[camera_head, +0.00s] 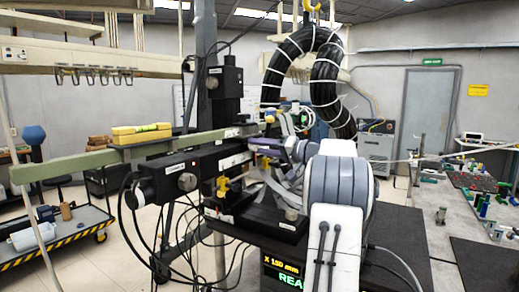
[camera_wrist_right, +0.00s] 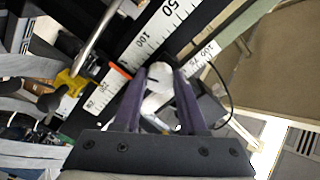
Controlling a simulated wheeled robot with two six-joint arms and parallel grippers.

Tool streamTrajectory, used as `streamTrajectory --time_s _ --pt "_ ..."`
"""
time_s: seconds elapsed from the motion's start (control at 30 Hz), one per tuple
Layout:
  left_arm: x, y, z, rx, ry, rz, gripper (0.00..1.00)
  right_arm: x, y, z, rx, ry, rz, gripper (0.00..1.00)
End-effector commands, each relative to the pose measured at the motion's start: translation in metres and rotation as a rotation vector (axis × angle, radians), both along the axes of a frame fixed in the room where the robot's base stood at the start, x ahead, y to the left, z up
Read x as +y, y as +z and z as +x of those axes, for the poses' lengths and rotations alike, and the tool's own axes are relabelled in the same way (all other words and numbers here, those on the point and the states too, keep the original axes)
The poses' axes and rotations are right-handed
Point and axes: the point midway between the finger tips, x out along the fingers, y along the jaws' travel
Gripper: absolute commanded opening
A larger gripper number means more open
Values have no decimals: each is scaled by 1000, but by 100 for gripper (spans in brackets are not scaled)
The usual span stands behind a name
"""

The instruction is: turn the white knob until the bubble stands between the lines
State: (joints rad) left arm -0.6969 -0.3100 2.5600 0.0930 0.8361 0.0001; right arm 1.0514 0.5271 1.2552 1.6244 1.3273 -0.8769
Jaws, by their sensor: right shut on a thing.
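The white knob (camera_wrist_right: 158,72) shows in the right wrist view between the two purple fingers of my right gripper (camera_wrist_right: 158,88). The fingers are shut on it, one on each side. In the head view my right gripper (camera_head: 258,146) reaches left to the black stage, and the knob is too small to make out there. A yellow level (camera_head: 130,136) with a green vial (camera_head: 142,128) lies on a long greenish beam (camera_head: 75,163) left of the stage. The bubble and its lines are too small to tell. My left gripper is not in view.
Black slide units (camera_head: 170,178) with cables stand below the beam. Ruler scales (camera_wrist_right: 150,40) and a yellow clamp knob (camera_wrist_right: 70,82) lie close to my right fingers. A display (camera_head: 284,270) reads about X 150 mm. A cluttered bench (camera_head: 440,240) stands at the right.

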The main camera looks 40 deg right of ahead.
Motion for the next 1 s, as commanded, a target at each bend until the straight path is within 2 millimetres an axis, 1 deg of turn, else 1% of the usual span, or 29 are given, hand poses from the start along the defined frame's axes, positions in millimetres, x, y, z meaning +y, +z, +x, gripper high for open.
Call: streamTrajectory --time_s 0.23,0.6,0.8,1.0 --pt "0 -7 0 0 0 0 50 0 -1 0 56 -1 200 0" --pt "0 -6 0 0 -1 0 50 0 1 0 146 -1 528 0" --pt "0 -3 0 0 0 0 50 -1 1 0 185 -1 668 0" --pt "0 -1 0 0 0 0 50 -1 0 0 211 -1 761 0"
